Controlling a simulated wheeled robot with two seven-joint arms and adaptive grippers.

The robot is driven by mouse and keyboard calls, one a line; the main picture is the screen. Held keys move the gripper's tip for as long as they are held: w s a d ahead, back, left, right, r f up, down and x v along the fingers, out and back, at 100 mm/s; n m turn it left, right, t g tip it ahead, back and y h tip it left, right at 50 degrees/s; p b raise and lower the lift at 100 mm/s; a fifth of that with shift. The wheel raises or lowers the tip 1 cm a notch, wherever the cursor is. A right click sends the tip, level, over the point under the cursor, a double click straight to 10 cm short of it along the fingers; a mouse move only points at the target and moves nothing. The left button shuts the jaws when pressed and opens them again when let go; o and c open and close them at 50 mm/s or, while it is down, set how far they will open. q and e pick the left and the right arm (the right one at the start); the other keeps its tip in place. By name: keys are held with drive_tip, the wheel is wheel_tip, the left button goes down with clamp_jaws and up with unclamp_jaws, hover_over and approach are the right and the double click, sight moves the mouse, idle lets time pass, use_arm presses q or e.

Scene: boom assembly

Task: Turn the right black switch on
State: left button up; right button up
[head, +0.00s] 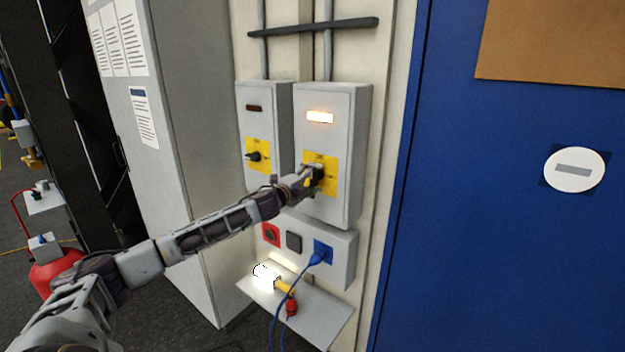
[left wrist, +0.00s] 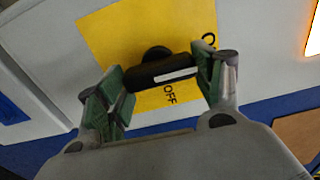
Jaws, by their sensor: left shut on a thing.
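The right black switch (left wrist: 158,72) has a bar-shaped handle with a white line, on a yellow plate (left wrist: 105,40) in the left wrist view. The line points toward a partly hidden letter near the right finger; the word OFF is below the handle. My left gripper (left wrist: 163,74) is shut on the handle, one finger at each end. In the head view, my left gripper (head: 313,180) covers most of this switch, on the right grey box (head: 348,135). The lamp (head: 320,117) on that box glows. My right gripper is not in view.
The left grey box (head: 285,115) carries another black switch (head: 255,156) and a dark lamp (head: 254,108). Below are a socket box (head: 342,262) with a blue plug and cable (head: 313,260), and a shelf (head: 325,318) with a bright lamp (head: 266,277). A blue door (head: 480,200) is right.

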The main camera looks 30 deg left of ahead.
use_arm(q)
drive_tip(key=o, duration=1)
drive_tip(key=shift+s, duration=0.2)
drive_tip(key=shift+s+a+f, duration=0.1)
drive_tip(key=shift+s+a, duration=0.1)
drive_tip(key=shift+s, duration=1.7)
drive_tip(key=shift+s+a+f, duration=0.1)
drive_tip(key=shift+s+a, duration=0.05)
drive_tip(key=shift+s, duration=1.75)
drive_tip(key=shift+s+r, duration=0.1)
drive_tip(key=shift+s, duration=0.6)
drive_tip(key=shift+s+a, duration=0.1)
drive_tip(key=shift+s, duration=1)
drive_tip(key=shift+s, duration=0.2)
drive_tip(key=shift+n, duration=0.3)
